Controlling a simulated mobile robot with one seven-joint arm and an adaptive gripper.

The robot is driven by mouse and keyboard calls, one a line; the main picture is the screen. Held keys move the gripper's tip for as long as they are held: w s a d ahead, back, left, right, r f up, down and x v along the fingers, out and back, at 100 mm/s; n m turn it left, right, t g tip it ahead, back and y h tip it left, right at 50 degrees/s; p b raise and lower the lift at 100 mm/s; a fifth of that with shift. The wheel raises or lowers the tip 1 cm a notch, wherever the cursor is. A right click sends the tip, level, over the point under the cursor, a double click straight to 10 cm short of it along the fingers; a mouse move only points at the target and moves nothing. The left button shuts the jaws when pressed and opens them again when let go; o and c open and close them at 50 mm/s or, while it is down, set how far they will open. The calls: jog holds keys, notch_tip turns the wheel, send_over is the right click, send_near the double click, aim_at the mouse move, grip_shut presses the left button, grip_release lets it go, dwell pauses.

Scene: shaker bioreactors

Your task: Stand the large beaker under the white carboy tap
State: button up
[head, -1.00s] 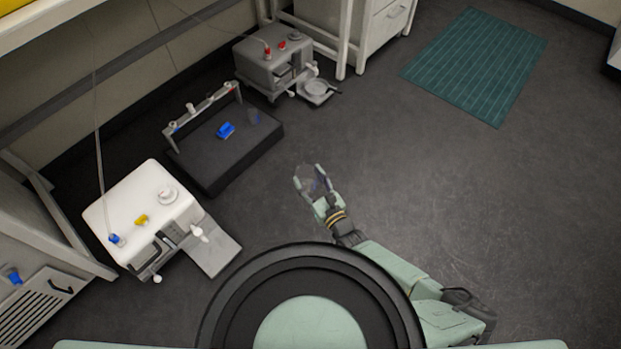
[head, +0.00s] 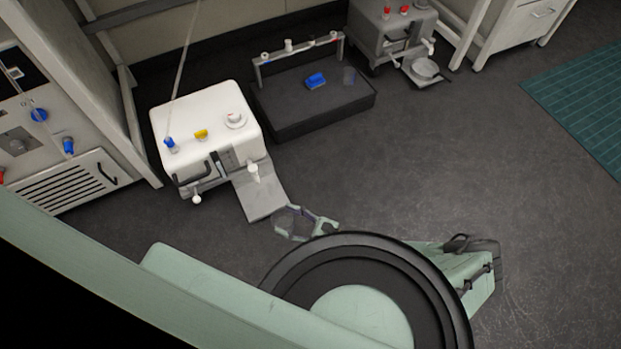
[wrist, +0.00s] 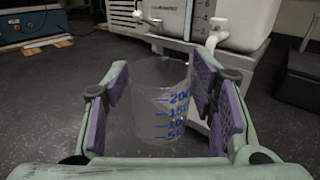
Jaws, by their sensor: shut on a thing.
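The large beaker (wrist: 160,105) is clear, with blue volume marks, and stands upright between the purple pads of my gripper (wrist: 165,112) in the wrist view. My gripper is shut on it. In the head view my gripper (head: 300,222) holds the beaker just off the front end of the grey plate (head: 262,197) that extends from the white carboy (head: 205,125). The white tap (head: 253,172) sticks out from the carboy's front above that plate. The tap also shows in the wrist view (wrist: 217,36), beyond and above the beaker. The beaker is hard to make out in the head view.
A black tray (head: 315,105) with a blue item (head: 316,81) lies right of the white carboy. A grey carboy (head: 388,32) with its own plate stands farther right. A vented cabinet (head: 75,185) is at the left.

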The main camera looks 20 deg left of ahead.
aim_at(283, 215)
jog(key=shift+s+a+f+n+g, duration=0.15)
jog(key=shift+s+f+n+g, duration=0.25)
jog(key=shift+s+f+g, duration=0.3)
jog(key=shift+s+f+b, duration=0.1)
jog(key=shift+b, duration=0.25)
jog(key=shift+w+a+f+b, duration=0.6)
jog(key=shift+a+f+b, duration=0.15)
jog(key=shift+f+b, duration=0.2)
jog(key=shift+w+a+f+b, duration=0.6)
jog(key=shift+a+f+b, duration=0.2)
jog(key=shift+b, duration=0.15)
jog(key=shift+w+a+r, duration=0.1)
jog(key=shift+w+a, duration=0.8)
jog(key=shift+a, duration=0.1)
jog(key=shift+w+a+b, duration=1)
jog(key=shift+w+a, duration=0.7)
jog(key=shift+a, duration=0.3)
jog(key=shift+w+a+b, duration=1)
jog(key=shift+w+a, duration=0.7)
jog(key=shift+a, duration=0.25)
jog(key=shift+f+b, duration=0.5)
jog(key=shift+b, duration=0.05)
jog(key=o, duration=1.2)
